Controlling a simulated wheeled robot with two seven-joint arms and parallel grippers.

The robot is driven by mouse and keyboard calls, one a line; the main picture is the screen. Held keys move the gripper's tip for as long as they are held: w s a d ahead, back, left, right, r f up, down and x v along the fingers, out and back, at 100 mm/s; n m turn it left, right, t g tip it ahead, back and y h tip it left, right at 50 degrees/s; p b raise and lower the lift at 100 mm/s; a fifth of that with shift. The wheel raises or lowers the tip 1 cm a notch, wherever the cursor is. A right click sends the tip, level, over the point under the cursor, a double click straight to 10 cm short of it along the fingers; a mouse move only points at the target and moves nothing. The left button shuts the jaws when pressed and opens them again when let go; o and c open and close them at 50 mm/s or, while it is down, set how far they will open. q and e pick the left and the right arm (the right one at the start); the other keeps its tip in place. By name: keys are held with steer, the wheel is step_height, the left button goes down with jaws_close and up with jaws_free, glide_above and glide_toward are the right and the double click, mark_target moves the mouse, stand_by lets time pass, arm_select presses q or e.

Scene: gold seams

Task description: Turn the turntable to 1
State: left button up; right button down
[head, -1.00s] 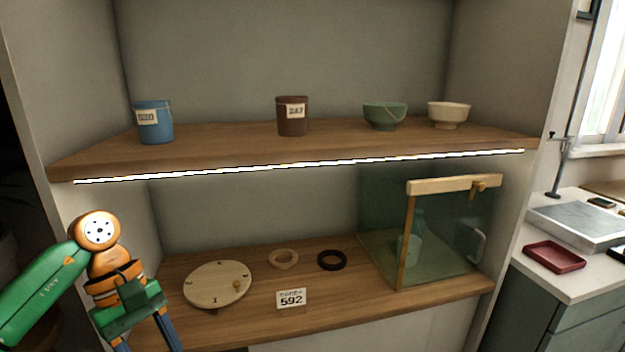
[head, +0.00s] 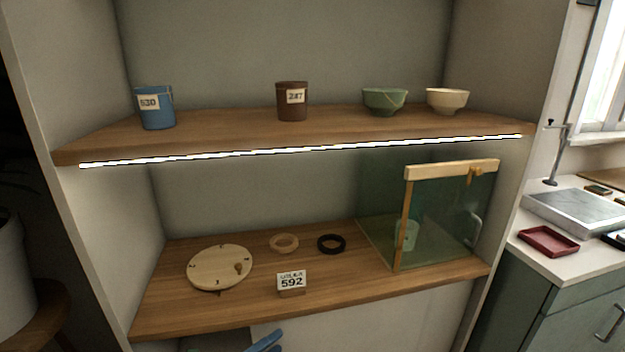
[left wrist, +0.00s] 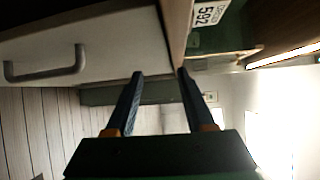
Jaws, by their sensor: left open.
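The turntable (head: 207,278) is a pale round wooden disc on the left of the lower shelf. A small wooden knob (head: 239,268) stands near its right edge. Dark marks sit around its rim, too small to read for certain. My left gripper (head: 265,342) shows only as blue fingers at the bottom edge of the head view, below the shelf front and apart from the turntable. In the left wrist view my left gripper (left wrist: 158,74) is open, with nothing between its fingers. My right gripper is not in view.
The lower shelf also holds a 592 card (head: 291,281), a wooden ring (head: 284,251), a black ring (head: 331,252) and a glass case (head: 440,235). The upper shelf (head: 230,133) overhangs them. A cabinet handle (left wrist: 45,68) shows in the left wrist view.

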arm_select(q)
steer(key=s+a+f+n+y, duration=0.35)
steer(key=f+n, duration=0.25)
steer(key=f, duration=0.2)
steer(key=s+a+f+n+y, duration=0.35)
steer(key=f+n, duration=0.25)
steer(key=f, duration=0.2)
steer(key=s+a+f+n+g+y, duration=0.1)
steer(key=s+f+n+g+y, duration=0.15)
steer(key=s+f, duration=0.35)
steer(key=s+a+f+n+g+y, duration=0.1)
steer(key=s+a+f+n+g, duration=0.15)
steer(key=s+f+n, duration=0.35)
steer(key=s+f+n+g+y, duration=0.1)
steer(key=s+f+n+g, duration=0.15)
steer(key=s, duration=0.85)
steer(key=s+f+n+g+y, duration=0.1)
steer(key=s+f+n+g, duration=0.2)
steer(key=s, duration=0.9)
step_height(320, 180, up, 13)
steer(key=p, duration=1.2)
steer(key=shift+d+f+m+g, duration=0.15)
steer(key=shift+d+m+g, duration=0.1)
steer(key=shift+m+g, duration=0.2)
steer(key=shift+w+h, duration=0.1)
steer(key=shift+h, duration=0.15)
